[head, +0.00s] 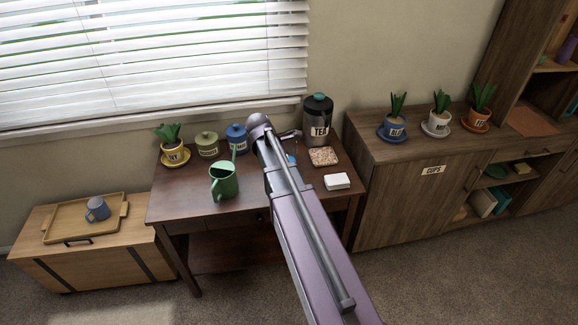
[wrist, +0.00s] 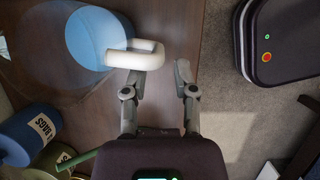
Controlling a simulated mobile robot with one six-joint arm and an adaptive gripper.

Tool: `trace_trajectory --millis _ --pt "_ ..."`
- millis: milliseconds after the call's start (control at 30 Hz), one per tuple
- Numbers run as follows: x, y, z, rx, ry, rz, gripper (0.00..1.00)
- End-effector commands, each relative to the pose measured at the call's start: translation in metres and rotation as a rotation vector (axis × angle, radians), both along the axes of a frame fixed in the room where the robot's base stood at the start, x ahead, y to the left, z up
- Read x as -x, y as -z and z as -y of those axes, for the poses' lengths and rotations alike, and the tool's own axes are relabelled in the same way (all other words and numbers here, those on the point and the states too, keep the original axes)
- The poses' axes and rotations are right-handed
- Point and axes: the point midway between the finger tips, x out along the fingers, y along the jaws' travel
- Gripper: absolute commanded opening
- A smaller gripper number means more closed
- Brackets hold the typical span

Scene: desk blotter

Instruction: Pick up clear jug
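The clear jug shows in the wrist view as a faint see-through round body with a blue lid (wrist: 95,38) and a white handle (wrist: 150,60). In the head view only a small patch of blue (head: 291,160) shows beside my arm; the rest seems hidden behind it. My gripper (wrist: 160,75) is open and empty, its two fingers apart. The handle lies just beyond the fingertips, nearer the left finger, and its right end reaches into the gap between them. Whether they touch cannot be told.
On the dark table (head: 185,205) stand a green watering can (head: 224,184), a blue canister (head: 237,139), a green canister (head: 208,145), a potted plant (head: 174,152) and a TEA jar (head: 318,120). A patterned square (head: 323,157) and a white box (head: 337,181) lie right of my arm.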

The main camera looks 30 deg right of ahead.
Motion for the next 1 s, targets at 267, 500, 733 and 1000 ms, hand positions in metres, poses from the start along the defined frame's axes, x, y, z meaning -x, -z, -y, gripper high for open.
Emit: trace_trajectory --millis 267,500,733,1000 --pt "0.002 0.026 0.009 0.000 0.000 0.000 0.37" --pt "0.003 0.039 0.015 0.000 0.000 0.000 0.37" --pt "0.004 0.040 0.016 0.000 0.000 0.000 0.37" --pt "0.004 0.040 0.016 0.000 0.000 0.000 0.37"
